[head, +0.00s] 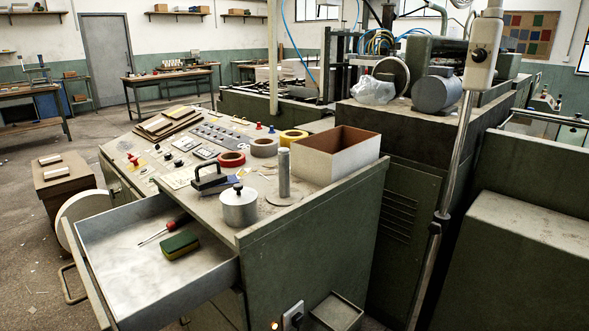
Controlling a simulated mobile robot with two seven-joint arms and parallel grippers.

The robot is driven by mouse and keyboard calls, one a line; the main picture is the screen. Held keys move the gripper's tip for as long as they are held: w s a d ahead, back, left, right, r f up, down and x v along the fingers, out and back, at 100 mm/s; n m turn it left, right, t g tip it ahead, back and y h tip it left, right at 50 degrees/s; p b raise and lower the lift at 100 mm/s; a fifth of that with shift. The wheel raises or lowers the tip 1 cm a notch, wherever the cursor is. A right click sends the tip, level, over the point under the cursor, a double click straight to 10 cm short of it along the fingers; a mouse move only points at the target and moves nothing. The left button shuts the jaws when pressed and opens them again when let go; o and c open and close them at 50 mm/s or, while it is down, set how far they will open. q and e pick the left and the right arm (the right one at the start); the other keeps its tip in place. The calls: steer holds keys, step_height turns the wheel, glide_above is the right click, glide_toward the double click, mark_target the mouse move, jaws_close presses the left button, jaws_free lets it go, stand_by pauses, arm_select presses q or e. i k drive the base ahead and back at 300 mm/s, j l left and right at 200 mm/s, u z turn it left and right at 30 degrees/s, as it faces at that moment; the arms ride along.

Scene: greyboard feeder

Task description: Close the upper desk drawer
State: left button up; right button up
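The upper desk drawer (108,231) is pulled far out of the green desk (318,238), on the desk's left side in the head view. Its pale inside holds a screwdriver (162,231) with a red handle and a green and yellow sponge (179,245). The drawer's front panel (82,268) faces left, and its outer face is mostly hidden. Neither of my grippers shows in the view.
On the desk top stand a lidded metal pot (239,206), a dark-handled tool (210,180), a metal post (284,172), tape rolls (264,147) and an open box (337,155). A brown box (62,186) and a round pale object (84,212) stand left, near the drawer.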

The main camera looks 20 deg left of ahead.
mark_target(142, 290)
steer(key=u, duration=0.4)
steer(key=k+j+u, duration=0.1)
steer(key=u, duration=0.3)
steer(key=j+u, duration=0.15)
steer(key=u, duration=0.3)
steer(key=k+j+u, duration=0.1)
steer(key=u, duration=0.3)
